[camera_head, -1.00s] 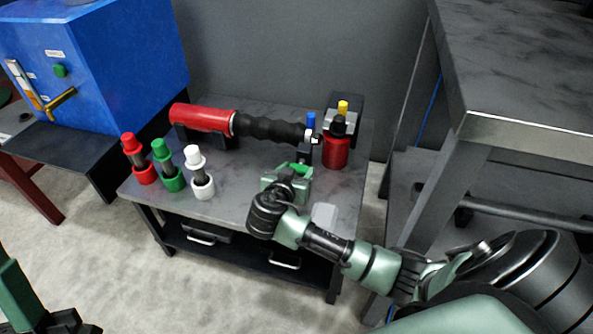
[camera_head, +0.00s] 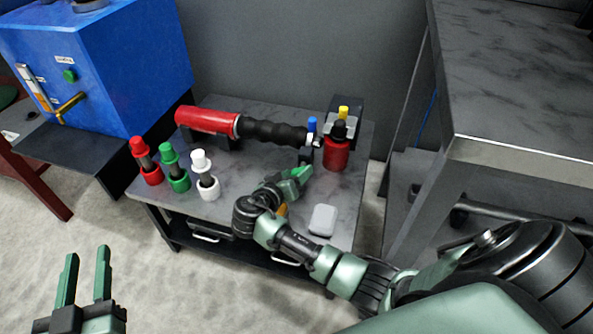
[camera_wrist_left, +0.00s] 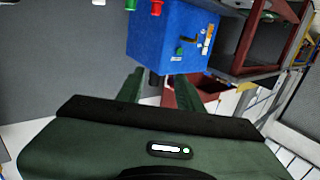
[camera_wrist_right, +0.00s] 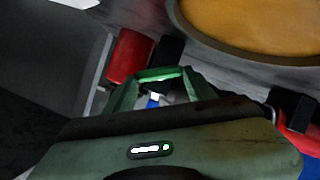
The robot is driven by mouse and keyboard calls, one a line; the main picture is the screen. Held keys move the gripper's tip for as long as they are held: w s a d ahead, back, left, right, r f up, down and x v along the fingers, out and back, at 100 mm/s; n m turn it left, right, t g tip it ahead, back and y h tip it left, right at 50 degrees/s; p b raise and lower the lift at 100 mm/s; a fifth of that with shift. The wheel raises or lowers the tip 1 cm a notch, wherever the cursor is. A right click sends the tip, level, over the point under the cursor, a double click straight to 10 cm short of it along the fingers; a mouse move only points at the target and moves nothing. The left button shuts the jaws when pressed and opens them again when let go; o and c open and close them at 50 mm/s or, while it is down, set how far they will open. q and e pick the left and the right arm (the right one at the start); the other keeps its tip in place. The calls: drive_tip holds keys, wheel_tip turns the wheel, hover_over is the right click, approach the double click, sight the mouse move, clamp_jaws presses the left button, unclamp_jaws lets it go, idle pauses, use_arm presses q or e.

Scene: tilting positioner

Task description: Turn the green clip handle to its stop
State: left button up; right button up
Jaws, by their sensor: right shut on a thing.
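My right gripper (camera_head: 300,174) is over the front middle of the grey table, fingers pointing to the right and back. It is shut on the green clip handle; a bright green piece (camera_wrist_right: 160,74) spans its fingertips in the right wrist view. The fingers hide most of the handle, and its angle and stop cannot be made out. My left gripper (camera_head: 87,256) is open and empty above the floor at the lower left. Its two parted fingers (camera_wrist_left: 158,92) also show in the left wrist view.
A red cylinder with black grip (camera_head: 210,121) lies at the back. A red bottle (camera_head: 336,155) stands right of the gripper, near a blue cap (camera_head: 312,124). Red, green (camera_head: 178,180) and white markers stand left. A pale pad (camera_head: 322,220) lies in front. An orange disc (camera_wrist_right: 250,25) is close by.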

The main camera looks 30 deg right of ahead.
use_arm(q)
drive_tip(key=shift+s+a+f+g, duration=0.1)
drive_tip(key=shift+f+g, duration=0.25)
drive_tip(key=shift+f, duration=0.2)
drive_tip(key=shift+s+a+f+g, duration=0.1)
drive_tip(key=shift+f+g, duration=0.25)
drive_tip(key=shift+f, duration=0.2)
use_arm(e)
drive_tip(key=shift+f+n, duration=0.1)
drive_tip(key=shift+n, duration=0.4)
drive_tip(key=o, duration=1.4)
drive_tip(key=shift+a, duration=0.25)
use_arm(q)
drive_tip(key=s+a+f+g+y+p, duration=0.1)
drive_tip(key=s+a+f+g+p, duration=0.1)
drive_tip(key=f, duration=0.5)
drive_tip(key=s+g, duration=0.1)
drive_tip(key=g, duration=0.1)
drive_tip(key=shift+s+f+g+y, duration=0.2)
drive_tip(key=shift+s+g+y, duration=0.1)
drive_tip(key=shift+s+y, duration=0.1)
use_arm(e)
drive_tip(key=v, duration=0.7)
drive_tip(key=shift+a, duration=0.25)
